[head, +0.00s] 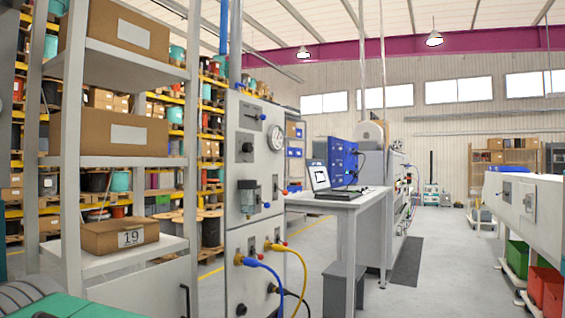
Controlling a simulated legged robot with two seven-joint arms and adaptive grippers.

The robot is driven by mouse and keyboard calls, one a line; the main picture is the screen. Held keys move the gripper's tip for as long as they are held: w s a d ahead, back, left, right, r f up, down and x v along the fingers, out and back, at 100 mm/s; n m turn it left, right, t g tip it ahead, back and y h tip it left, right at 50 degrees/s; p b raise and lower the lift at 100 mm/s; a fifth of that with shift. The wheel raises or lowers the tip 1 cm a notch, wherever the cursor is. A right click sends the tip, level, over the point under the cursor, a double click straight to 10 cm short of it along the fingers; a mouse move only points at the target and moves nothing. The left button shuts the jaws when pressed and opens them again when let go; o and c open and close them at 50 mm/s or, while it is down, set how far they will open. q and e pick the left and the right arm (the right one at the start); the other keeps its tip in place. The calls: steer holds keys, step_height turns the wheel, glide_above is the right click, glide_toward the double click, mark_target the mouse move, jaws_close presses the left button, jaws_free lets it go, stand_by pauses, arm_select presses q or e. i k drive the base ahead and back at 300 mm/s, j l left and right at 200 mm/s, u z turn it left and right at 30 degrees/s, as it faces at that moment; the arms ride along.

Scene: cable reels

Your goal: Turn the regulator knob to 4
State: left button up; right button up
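A grey upright panel (258,230) stands left of the middle in the head view. A dark round knob (247,147) sits on a small plate on its upper part, and a round white gauge (275,138) is to its right. Below is a regulator-like unit (247,196) with a dark top and a clear or grey body. I cannot tell which of these is the regulator knob. Any scale numbers and the gauge reading are too small to read. Neither of my grippers shows in this view.
A grey shelf rack with cardboard boxes (120,238) stands left of the panel. Yellow (303,270) and blue (270,268) hoses hang from the panel's lower part. A desk with a laptop (322,178) stands behind it. Open floor (445,270) lies to the right.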

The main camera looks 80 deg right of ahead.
mark_target(246, 147)
steer(key=z, duration=2.45)
